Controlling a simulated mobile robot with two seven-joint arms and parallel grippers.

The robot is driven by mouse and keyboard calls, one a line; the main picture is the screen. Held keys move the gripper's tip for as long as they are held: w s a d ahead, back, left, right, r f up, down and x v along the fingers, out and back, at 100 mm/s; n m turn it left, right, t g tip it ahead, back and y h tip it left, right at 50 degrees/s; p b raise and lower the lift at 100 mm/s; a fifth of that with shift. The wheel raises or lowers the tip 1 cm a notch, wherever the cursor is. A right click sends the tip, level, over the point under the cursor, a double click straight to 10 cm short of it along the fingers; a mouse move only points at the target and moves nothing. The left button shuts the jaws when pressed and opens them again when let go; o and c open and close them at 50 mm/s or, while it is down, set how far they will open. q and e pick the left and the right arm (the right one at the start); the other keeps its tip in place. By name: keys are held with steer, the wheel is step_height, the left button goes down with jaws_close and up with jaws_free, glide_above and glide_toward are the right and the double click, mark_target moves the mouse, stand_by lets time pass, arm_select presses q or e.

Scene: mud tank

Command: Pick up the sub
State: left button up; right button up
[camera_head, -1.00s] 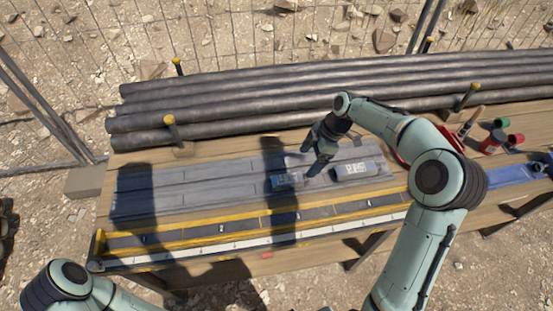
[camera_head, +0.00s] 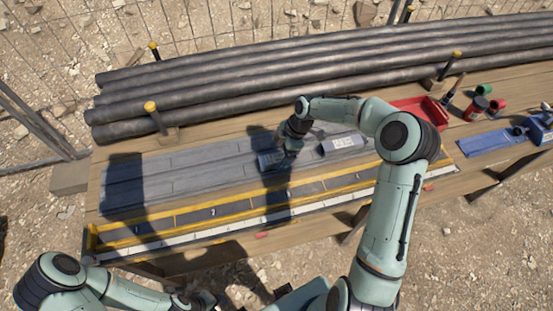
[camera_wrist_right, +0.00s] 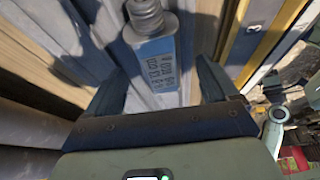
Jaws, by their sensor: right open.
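A grey-blue sub (camera_head: 268,160) with a pale label lies on the grey mat of the bench. In the right wrist view the same sub (camera_wrist_right: 155,58) shows its narrower neck and printed label. My right gripper (camera_head: 287,146) is over the sub's right end in the head view. A second labelled sub (camera_head: 345,145) lies to the right. My left gripper (camera_head: 205,300) is low at the bottom edge, small and dark.
Long dark pipes (camera_head: 290,70) lie along the back between yellow-capped posts. A numbered yellow-edged strip (camera_head: 215,212) runs along the front. A red tray (camera_head: 425,110), small cans (camera_head: 478,105) and a blue mat (camera_head: 490,142) are at the right. The left part of the grey mat is clear.

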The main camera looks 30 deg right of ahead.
steer(key=shift+x, duration=0.9)
steer(key=shift+r, duration=0.1)
jaws_close()
